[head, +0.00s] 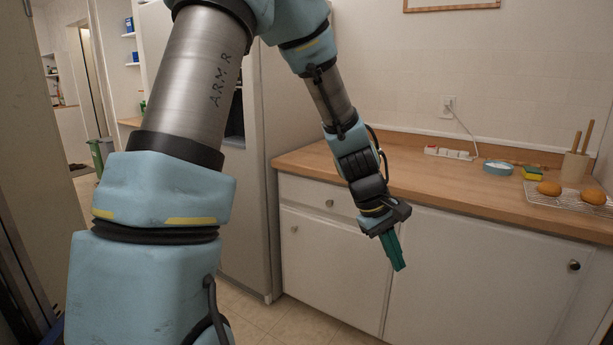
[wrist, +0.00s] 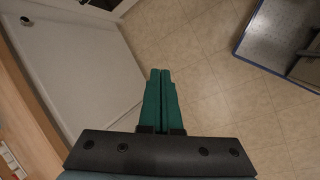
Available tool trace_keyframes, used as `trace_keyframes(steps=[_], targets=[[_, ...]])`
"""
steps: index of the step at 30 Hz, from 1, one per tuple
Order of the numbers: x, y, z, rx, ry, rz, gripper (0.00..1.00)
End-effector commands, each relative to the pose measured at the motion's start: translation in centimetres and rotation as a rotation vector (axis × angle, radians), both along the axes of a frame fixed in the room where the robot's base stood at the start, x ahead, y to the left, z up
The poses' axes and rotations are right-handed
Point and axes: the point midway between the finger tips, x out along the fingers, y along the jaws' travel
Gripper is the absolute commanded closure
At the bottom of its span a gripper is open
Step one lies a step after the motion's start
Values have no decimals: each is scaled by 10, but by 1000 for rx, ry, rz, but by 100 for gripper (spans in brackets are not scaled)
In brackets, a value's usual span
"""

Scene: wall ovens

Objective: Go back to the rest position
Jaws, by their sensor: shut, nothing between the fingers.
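My gripper (head: 398,264) hangs at the end of my arm in the head view, in front of the white cabinet doors and below the counter edge. Its green fingers point down and are together, with nothing between them. In the wrist view the shut fingers (wrist: 161,74) point over the tiled floor, apart from anything around them. My upper arm fills the left half of the head view and hides part of the tall white unit behind it.
The floor (wrist: 215,85) below my gripper is clear.

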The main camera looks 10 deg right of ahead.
Motion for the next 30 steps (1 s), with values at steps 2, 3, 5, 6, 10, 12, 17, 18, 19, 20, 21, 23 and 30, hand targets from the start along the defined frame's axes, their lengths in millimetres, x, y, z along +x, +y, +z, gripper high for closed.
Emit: trace_keyframes(steps=[2,3,5,6,10,12,17,18,19,20,21,23,30], targets=[[18,59,5,68,-94,-41,100],[23,88,7,104,-133,-66,100],[28,131,12,157,-187,-106,100],[29,159,15,193,-217,-131,100],[22,237,24,295,-283,-206,100],[14,268,28,336,-304,-241,100],[0,306,33,386,-323,-288,100],[-1,310,33,391,-324,-294,100],[-2,311,33,392,-324,-296,100],[-2,311,33,392,-324,-296,100],[-2,311,33,392,-324,-296,100],[-2,311,33,392,-324,-296,100],[-2,311,33,392,-324,-296,100]])
